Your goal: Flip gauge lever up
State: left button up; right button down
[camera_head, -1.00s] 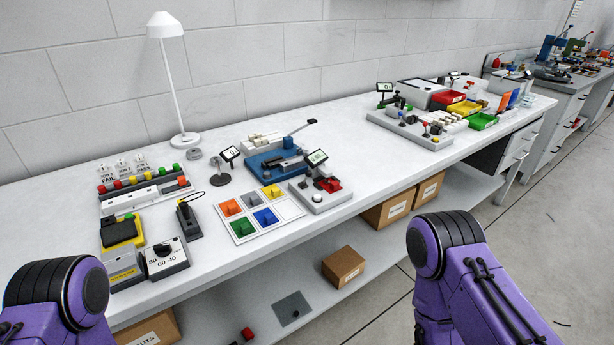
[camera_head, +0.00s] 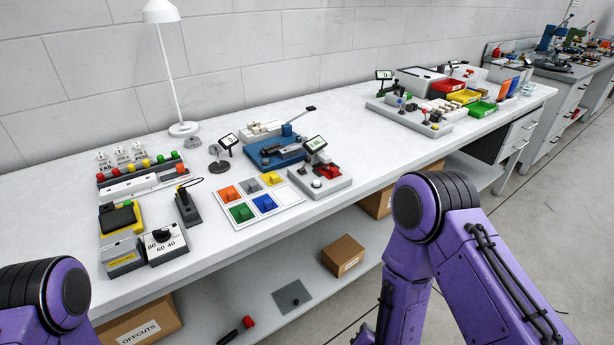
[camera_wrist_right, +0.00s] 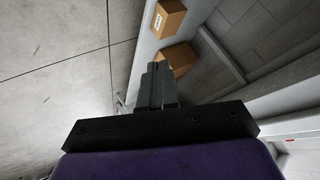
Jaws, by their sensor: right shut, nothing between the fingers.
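A grey gauge stand (camera_head: 318,184) with a tilted display (camera_head: 316,143) and a red part (camera_head: 330,172) sits near the front edge of the bench. A blue fixture (camera_head: 268,157) behind it has a long arm with a dark tip raised toward the right. A second grey station (camera_head: 410,117) with a display stands farther right. Which lever is the gauge lever, and its position, I cannot tell. My right gripper (camera_wrist_right: 157,68) is shut and empty, over the floor and lower shelf in the wrist view. Neither gripper shows in the head view, only purple arm links.
A white tray (camera_head: 290,193) with coloured squares lies left of the gauge stand. A dial box (camera_head: 166,244) and a lamp (camera_head: 183,128) stand farther left. Cardboard boxes (camera_head: 343,255) sit on the lower shelf. Bench surface is clear between the two stations.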

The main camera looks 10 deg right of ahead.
aim_at(307, 162)
jog(key=w+a+r+m+t+b, duration=0.2)
jog(key=w+a+r+m+t, duration=0.45)
jog(key=w+r, duration=0.6)
pick_arm(q)
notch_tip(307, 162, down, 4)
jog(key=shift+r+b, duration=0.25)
jog(key=shift+b, duration=0.05)
pick_arm(e)
jog(key=w+a+r+m+t+h, duration=0.1)
jog(key=a+r+m+t, duration=0.1)
jog(key=r, duration=0.5)
jog(key=w+a+r+m+t+h, duration=0.1)
jog(key=a+r+m+t, duration=0.1)
jog(key=r+m, duration=0.2)
notch_tip(307, 162, up, 3)
jog(key=shift+w+a+f+h, duration=0.1)
jog(key=shift+w+a+h, duration=0.2)
jog(key=shift+w+a, duration=0.05)
pick_arm(q)
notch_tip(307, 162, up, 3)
jog(key=p, duration=0.3)
pick_arm(e)
jog(key=x, duration=1.4)
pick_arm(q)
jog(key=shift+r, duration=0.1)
